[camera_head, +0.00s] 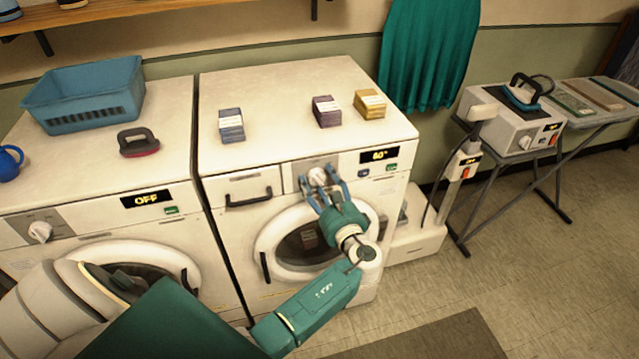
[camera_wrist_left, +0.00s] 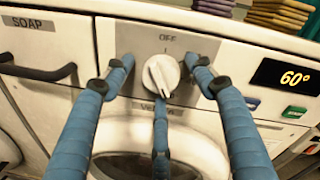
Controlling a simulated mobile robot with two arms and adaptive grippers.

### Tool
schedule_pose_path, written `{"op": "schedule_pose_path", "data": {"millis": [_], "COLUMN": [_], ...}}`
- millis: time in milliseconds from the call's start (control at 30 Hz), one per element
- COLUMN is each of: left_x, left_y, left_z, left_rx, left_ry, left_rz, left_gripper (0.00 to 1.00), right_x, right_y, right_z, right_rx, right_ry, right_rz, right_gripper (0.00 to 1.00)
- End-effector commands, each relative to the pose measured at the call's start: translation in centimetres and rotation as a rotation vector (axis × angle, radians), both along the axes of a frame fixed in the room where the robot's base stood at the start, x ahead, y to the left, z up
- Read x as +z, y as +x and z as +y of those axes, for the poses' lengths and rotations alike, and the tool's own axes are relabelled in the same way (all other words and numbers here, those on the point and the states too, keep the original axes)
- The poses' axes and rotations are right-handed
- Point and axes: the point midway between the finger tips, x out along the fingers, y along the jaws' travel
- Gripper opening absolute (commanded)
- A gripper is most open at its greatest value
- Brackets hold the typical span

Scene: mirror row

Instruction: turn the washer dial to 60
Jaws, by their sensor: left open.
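The washer dial (camera_wrist_left: 161,75) is a round white knob on a grey panel of the right-hand washer (camera_head: 290,100). In the head view the dial (camera_head: 318,176) is partly covered by fingers. The lit display (camera_wrist_left: 287,76) beside it reads 60° in the left wrist view; it also shows in the head view (camera_head: 379,155). My left gripper (camera_head: 321,184) is at the dial with its blue fingers spread open around it. In the left wrist view two fingers stand left and right of the knob, apart from it, and a third is below. Whether the third touches is unclear.
Another washer (camera_head: 100,170) on the left reads OFF. A blue basket (camera_head: 85,95) and a dark brush-like object (camera_head: 138,142) lie on it.

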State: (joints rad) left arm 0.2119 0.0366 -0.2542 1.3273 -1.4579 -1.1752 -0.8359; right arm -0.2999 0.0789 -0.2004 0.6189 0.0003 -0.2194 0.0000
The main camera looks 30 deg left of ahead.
Motion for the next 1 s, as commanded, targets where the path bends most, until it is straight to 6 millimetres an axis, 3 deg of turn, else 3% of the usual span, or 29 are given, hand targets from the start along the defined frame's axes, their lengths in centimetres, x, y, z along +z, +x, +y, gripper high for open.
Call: {"op": "schedule_pose_path", "data": {"millis": [167, 600, 1000], "left_x": [0.0, 0.3, 0.4], "left_y": [-1.1, -6.2, -7.1], "left_z": [-1.7, -8.5, -9.6], "left_rx": [-0.003, 0.0, 0.001], "left_ry": [-0.002, -0.003, 0.0], "left_rz": [0.0, 0.002, 0.001], "left_gripper": [0.56, 0.56, 0.56], "right_x": [0.0, 0.0, 0.0], "right_y": [0.0, 0.0, 0.0], "right_z": [-0.1, -0.1, -0.1], "right_rx": [0.0, 0.0, 0.0], "right_ry": [-0.001, -0.001, -0.001], "right_rz": [0.0, 0.0, 0.0], "right_gripper": [0.37, 0.37, 0.37]}}
